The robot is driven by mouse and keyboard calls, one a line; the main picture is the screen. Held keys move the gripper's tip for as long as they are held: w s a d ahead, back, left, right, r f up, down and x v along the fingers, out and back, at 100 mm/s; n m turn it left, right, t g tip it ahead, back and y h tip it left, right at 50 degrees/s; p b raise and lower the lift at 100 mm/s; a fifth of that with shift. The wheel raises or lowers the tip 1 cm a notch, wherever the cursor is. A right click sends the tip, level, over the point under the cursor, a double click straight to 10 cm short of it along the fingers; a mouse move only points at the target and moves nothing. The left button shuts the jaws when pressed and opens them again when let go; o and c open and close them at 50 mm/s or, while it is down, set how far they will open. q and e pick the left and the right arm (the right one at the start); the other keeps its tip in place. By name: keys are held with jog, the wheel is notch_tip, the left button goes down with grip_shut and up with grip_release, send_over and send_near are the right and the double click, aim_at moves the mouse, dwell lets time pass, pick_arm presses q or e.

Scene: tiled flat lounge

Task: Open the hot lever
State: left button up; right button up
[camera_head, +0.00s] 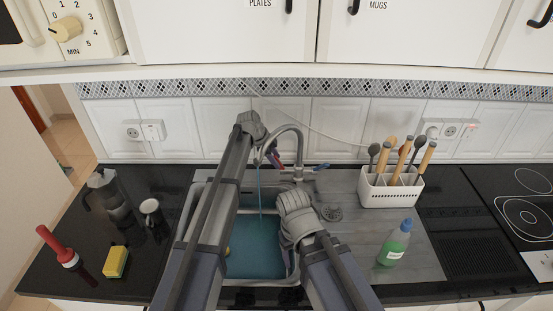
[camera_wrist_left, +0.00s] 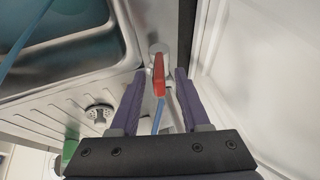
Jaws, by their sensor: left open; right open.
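The hot lever, with a red grip (camera_wrist_left: 159,76), is on the tap behind the sink. In the left wrist view it lies between the two purple fingers of my left gripper (camera_wrist_left: 160,80), which is open with a gap on each side. In the head view my left gripper (camera_head: 273,157) reaches down behind the tap's curved spout (camera_head: 290,128), partly hidden by it. The blue lever (camera_head: 321,167) points right from the tap base; its blue grip also shows in the left wrist view (camera_wrist_left: 158,117).
A blue stream (camera_head: 260,190) runs from the spout into the sink basin (camera_head: 295,262). A utensil holder (camera_head: 390,190) and a green bottle (camera_head: 395,244) stand right. The tiled wall is close behind the tap.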

pick_arm(q)
jog(key=p+v, duration=0.5)
jog(key=v, duration=0.1)
jog(key=shift+a+r, duration=0.2)
jog(key=shift+r, duration=0.1)
jog(key=shift+s, duration=0.1)
jog(key=shift+c, duration=0.2)
